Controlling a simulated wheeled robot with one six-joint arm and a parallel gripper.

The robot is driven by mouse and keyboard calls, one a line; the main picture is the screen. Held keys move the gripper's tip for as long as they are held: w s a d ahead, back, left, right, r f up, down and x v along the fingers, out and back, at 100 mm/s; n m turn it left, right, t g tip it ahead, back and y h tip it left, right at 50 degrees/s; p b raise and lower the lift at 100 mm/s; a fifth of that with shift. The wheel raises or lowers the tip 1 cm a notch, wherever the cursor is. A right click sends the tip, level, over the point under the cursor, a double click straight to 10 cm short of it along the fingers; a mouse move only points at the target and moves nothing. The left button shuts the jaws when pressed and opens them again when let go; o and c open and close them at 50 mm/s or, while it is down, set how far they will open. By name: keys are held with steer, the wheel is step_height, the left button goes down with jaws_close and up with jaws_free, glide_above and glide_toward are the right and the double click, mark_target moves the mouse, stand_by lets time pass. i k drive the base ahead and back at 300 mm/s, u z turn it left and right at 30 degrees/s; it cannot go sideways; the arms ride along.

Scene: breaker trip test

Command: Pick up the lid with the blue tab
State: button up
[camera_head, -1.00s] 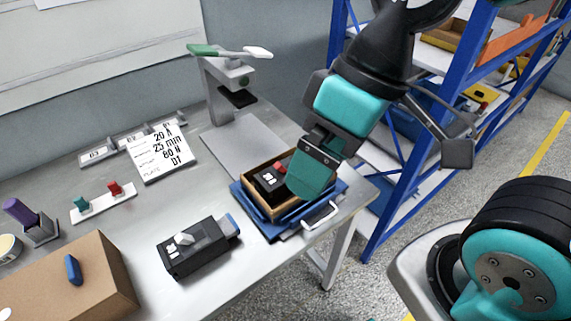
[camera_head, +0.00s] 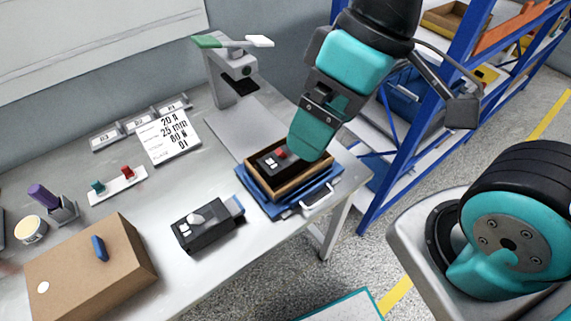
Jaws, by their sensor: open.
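A brown box-shaped piece (camera_head: 70,285) with a blue tab (camera_head: 99,248) on its top sits at the table's front left; I take its top as the lid. A white round spot shows on its top. My gripper (camera_head: 308,148) has teal fingers pointing down at the back right part of a wooden tray (camera_head: 290,190), far to the right of the lid. It is open. Its fingers overlap in this view, so the gap between them is hidden. I cannot tell whether they touch the tray's rim.
The wooden tray holds a black device with a red switch (camera_head: 281,153) and rests on a blue base. A black breaker (camera_head: 205,224) lies between tray and lid. A press stand (camera_head: 232,75), a card (camera_head: 170,137) and a purple-handled tool (camera_head: 45,196) stand behind.

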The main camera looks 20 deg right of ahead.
mark_target(88, 274)
steer(key=u, duration=2.2)
steer(key=i, duration=0.35)
steer(key=z, duration=0.95)
